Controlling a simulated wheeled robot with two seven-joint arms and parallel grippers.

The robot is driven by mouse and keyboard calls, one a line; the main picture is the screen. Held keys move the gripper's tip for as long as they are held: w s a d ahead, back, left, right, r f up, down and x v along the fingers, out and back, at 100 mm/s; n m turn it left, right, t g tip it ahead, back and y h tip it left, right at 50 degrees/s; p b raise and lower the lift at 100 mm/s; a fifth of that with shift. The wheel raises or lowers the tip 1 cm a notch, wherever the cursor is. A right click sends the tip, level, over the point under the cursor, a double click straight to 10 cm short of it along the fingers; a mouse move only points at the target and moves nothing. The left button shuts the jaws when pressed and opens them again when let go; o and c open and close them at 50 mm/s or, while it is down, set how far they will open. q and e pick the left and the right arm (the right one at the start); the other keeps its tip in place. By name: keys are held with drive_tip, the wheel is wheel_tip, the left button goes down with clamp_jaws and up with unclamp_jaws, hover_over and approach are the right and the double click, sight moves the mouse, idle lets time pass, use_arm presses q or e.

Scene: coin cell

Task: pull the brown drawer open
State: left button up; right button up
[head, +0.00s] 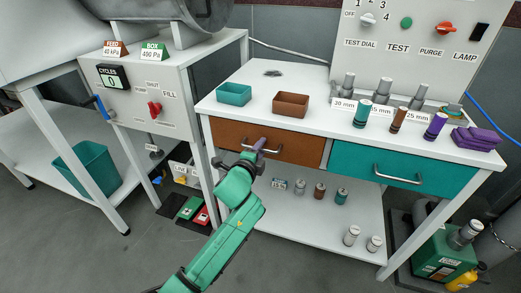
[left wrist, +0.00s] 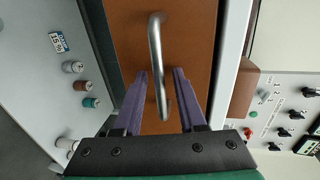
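The brown drawer (head: 300,150) is in the white bench, left of the teal drawer, and its front looks flush with the bench. Its silver bar handle (left wrist: 155,45) runs up the middle of the left wrist view, in front of the brown front (left wrist: 190,30). My left gripper (head: 259,146) is at the handle in the head view. In the left wrist view its two purple fingers (left wrist: 160,72) stand apart, one on each side of the handle, with a gap visible on both sides. My right gripper is not in view.
The teal drawer (head: 420,176) with its own handle is to the right. A teal bin (head: 234,94) and a brown bin (head: 291,104) sit on the bench top. The lower shelf (head: 300,222) holds several small cylinders. The white cabinet (head: 150,90) stands close on the left.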

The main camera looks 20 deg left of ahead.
use_arm(q)
clamp_jaws()
idle(1.2)
